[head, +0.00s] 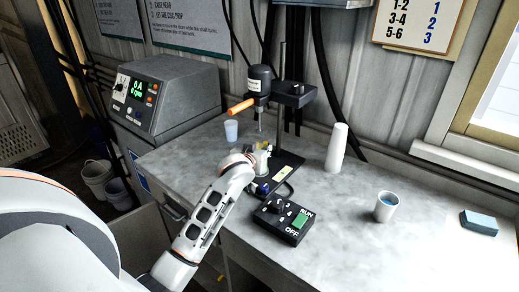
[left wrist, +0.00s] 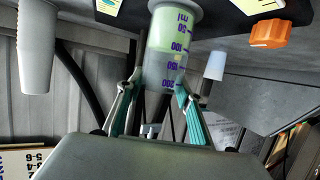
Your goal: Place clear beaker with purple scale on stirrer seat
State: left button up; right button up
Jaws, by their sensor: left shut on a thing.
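The clear beaker with the purple scale (left wrist: 165,62) is between the fingers of my left gripper (left wrist: 158,92), which is shut on it. The picture from this wrist is upside down; the beaker looks upright, with a pale green tint inside. In the head view the beaker (head: 261,160) is under the stirrer head (head: 259,80), partly hidden by my left wrist (head: 238,163). The stirrer's black base (head: 287,170) is below it. A pale round rim shows at the beaker's lower end; I cannot tell whether the beaker rests on the seat. My right gripper is not in view.
A black control box (head: 283,220) with a green switch stands in front. A small translucent cup (head: 231,130) stands behind left. The right tabletop is mostly clear.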

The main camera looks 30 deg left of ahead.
pick_arm(q)
jog(key=o, duration=1.5)
jog(key=shift+f, duration=0.1)
jog(key=shift+r, duration=0.2)
jog(key=v, duration=1.2)
